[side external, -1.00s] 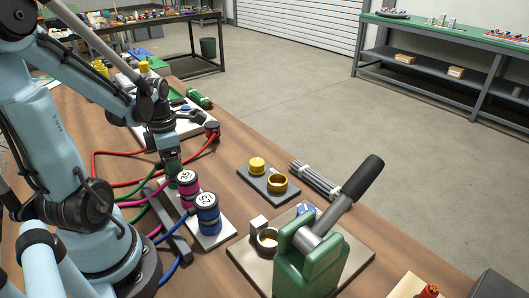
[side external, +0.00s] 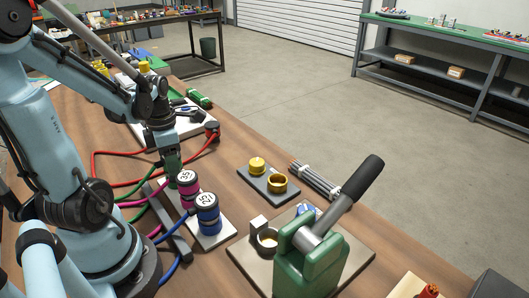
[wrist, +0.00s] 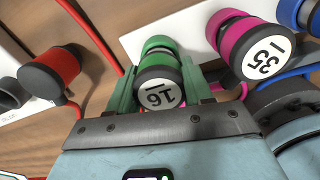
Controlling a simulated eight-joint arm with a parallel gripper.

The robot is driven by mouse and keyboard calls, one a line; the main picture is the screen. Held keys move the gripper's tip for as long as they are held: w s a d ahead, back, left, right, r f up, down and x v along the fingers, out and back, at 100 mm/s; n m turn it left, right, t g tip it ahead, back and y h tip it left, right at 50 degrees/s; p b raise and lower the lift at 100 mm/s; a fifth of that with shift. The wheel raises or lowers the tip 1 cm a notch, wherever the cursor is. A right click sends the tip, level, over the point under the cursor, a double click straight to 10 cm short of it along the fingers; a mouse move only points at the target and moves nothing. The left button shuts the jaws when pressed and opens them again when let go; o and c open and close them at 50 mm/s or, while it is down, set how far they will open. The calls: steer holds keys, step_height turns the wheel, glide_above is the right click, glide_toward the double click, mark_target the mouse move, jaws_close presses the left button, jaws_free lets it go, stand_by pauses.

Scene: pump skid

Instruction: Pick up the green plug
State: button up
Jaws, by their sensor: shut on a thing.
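The green plug (wrist: 158,68) has a round end with a white number label and sits in the middle of the wrist view. My gripper (wrist: 162,90) is shut on it, with one finger on each side. In the side view my gripper (side external: 173,163) points down behind the magenta plug, and the green plug is mostly hidden there. I cannot tell whether the plug's lower end touches the white plate.
A magenta plug (side external: 186,190) and a blue plug (side external: 207,219) stand close beside my gripper on a white plate (side external: 224,236). A red plug (wrist: 52,70) is to the left in the wrist view. Colored cables run around them. A green lever device (side external: 312,262) stands at front right.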

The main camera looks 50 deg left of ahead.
steer(key=shift+r, duration=4.75)
steer(key=w+d+m, duration=0.2)
steer(key=w+d, duration=0.2)
steer(key=d, duration=0.2)
steer(key=shift+w, duration=0.35)
steer(key=w+d, duration=0.1)
steer(key=d, duration=0.1)
steer(key=w+d+m, duration=0.1)
steer(key=d, duration=0.1)
steer(key=w+d+m, duration=0.1)
steer(key=d, duration=0.1)
steer(key=shift+d+f, duration=0.15)
steer(key=shift+d, duration=0.25)
steer(key=d+m, duration=0.5)
steer(key=d, duration=1.2)
steer(key=shift+s+a+f, duration=0.1)
steer(key=shift+s+f, duration=0.05)
steer(key=shift+f, duration=1.35)
steer(key=shift+s+a+f, duration=0.1)
steer(key=shift+s+f, duration=0.05)
steer(key=shift+f, duration=1.3)
steer(key=shift+f, duration=1.7)
